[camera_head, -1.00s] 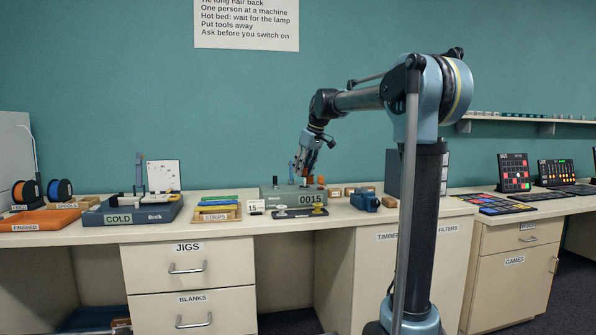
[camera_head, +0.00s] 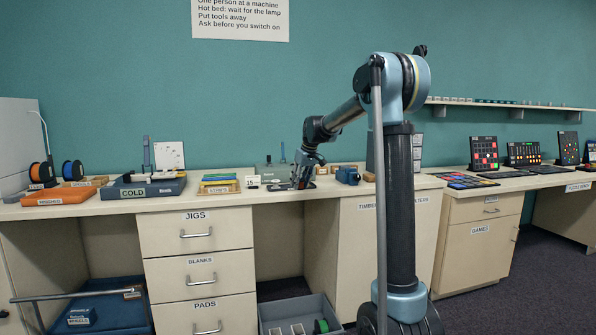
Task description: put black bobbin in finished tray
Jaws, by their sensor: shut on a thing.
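My gripper (camera_head: 302,183) points down at the worktop, beside the counter box, with its fingers shut. The thing between the fingers is small and dark against a dark mat; I take it to be the black bobbin, mostly hidden by the fingers. I cannot tell whether it touches the mat. The finished tray (camera_head: 58,196) is a shallow orange tray with a FINISHED label, at the left end of the same worktop, far left of my gripper.
Two spools (camera_head: 73,170) stand behind the tray. The COLD printer (camera_head: 146,189), the strips rack (camera_head: 219,186) and a number card (camera_head: 252,182) stand between the tray and my gripper. A blue device (camera_head: 347,176) is to the right. An open crate (camera_head: 298,316) stands on the floor below.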

